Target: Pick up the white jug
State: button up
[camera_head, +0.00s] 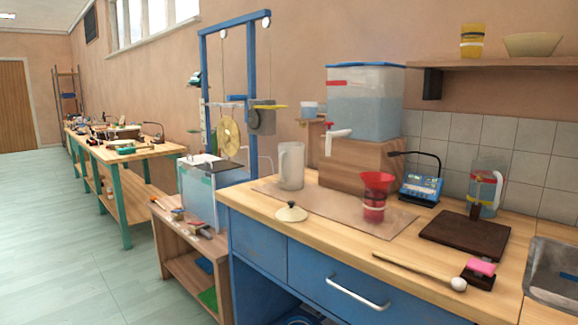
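A white jug (291,166) stands upright on the left part of the wooden worktop (261,217), near the back edge of a thin mat (331,206). It is tall and pale, with its handle at the left. A white lid-like disc with a knob (291,212) lies in front of it, apart from it. My gripper is not in view.
A water tank (365,103) with a tap stands on a wooden block (361,163) behind the jug. A red funnel on a jar (376,192) stands to the right. A clear jug (486,187), dark board (464,234), mallet (419,271) and sink (552,271) are further right.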

aim_at(291, 154)
jog(key=i+j+z, duration=0.1)
jog(key=z, duration=0.8)
jog(key=i+j+z, duration=0.15)
jog(key=j+z, duration=0.7)
jog(key=j, duration=0.2)
jog(key=j+z, duration=0.2)
jog(key=j, duration=1.7)
jog(key=k, duration=0.05)
